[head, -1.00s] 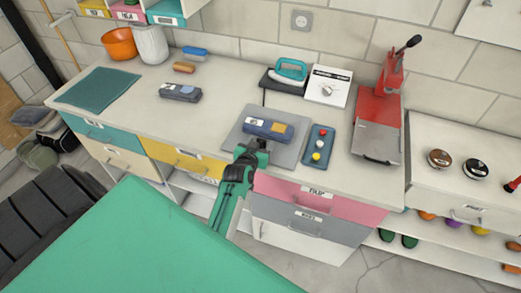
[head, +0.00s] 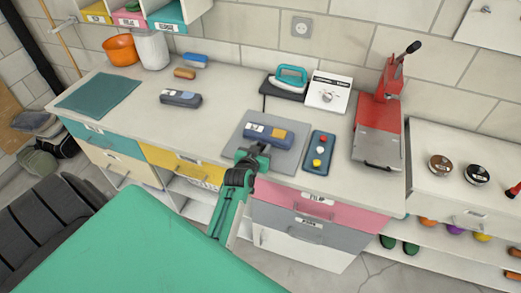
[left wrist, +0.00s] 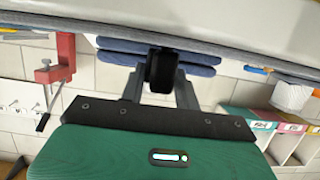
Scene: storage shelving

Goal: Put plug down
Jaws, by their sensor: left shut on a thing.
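In the head view the plug is hard to make out against the dark gripper. I cannot tell whether the plug touches the mat (head: 247,144). My right gripper is not in view.
A blue panel with colored buttons (head: 319,152) lies right of the mat. Behind are a teal iron (head: 291,76) on a black base and a white control box (head: 326,92). A red press (head: 379,120) stands at right.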

